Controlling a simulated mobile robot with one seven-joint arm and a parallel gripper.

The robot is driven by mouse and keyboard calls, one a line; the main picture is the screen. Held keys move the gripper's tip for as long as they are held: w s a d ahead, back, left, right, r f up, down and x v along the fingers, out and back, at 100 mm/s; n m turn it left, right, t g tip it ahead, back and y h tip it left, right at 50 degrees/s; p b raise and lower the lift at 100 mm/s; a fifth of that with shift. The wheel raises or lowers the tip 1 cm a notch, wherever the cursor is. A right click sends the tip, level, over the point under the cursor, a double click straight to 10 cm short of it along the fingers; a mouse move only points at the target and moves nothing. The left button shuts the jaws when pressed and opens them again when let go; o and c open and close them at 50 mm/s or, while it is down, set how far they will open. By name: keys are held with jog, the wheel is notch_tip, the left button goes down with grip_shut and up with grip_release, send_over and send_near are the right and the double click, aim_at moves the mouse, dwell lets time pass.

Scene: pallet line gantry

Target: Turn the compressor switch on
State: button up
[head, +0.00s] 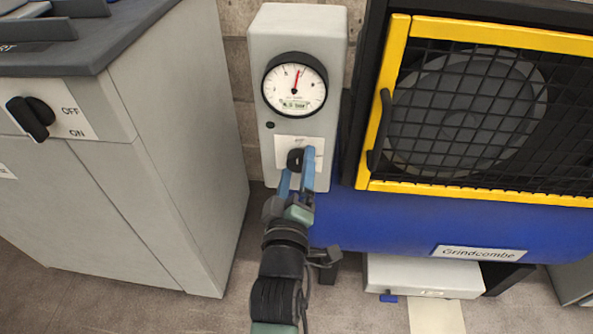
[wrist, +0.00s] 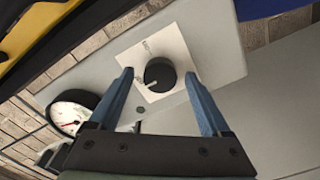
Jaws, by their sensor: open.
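The compressor switch is a round black knob (head: 295,159) on a white label plate, low on the front of a grey box (head: 298,32). It also shows in the wrist view, where the knob (wrist: 160,75) has a light pointer mark. My gripper (head: 296,165) is open, with blue fingers at the knob. In the wrist view my gripper (wrist: 158,85) has one finger on each side of the knob, and I cannot tell whether they touch it. The label's lettering is too small to read, and my fingers hide part of the plate in the head view.
A pressure gauge (head: 295,84) sits above the knob. A yellow-framed mesh guard (head: 397,100) and blue tank (head: 400,222) stand to the right. A grey cabinet (head: 185,150) with another black knob (head: 31,117), marked OFF and ON, stands left. Floor shows between them.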

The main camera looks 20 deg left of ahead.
grip_shut()
dwell(0.5)
jog(key=shift+m, duration=0.3)
jog(key=m+p, duration=0.1)
jog(key=m, duration=0.2)
jog(key=shift+m, duration=0.4)
jog(key=m, duration=0.9)
jog(key=shift+m+p, duration=0.5)
jog(key=shift+m, duration=1.7)
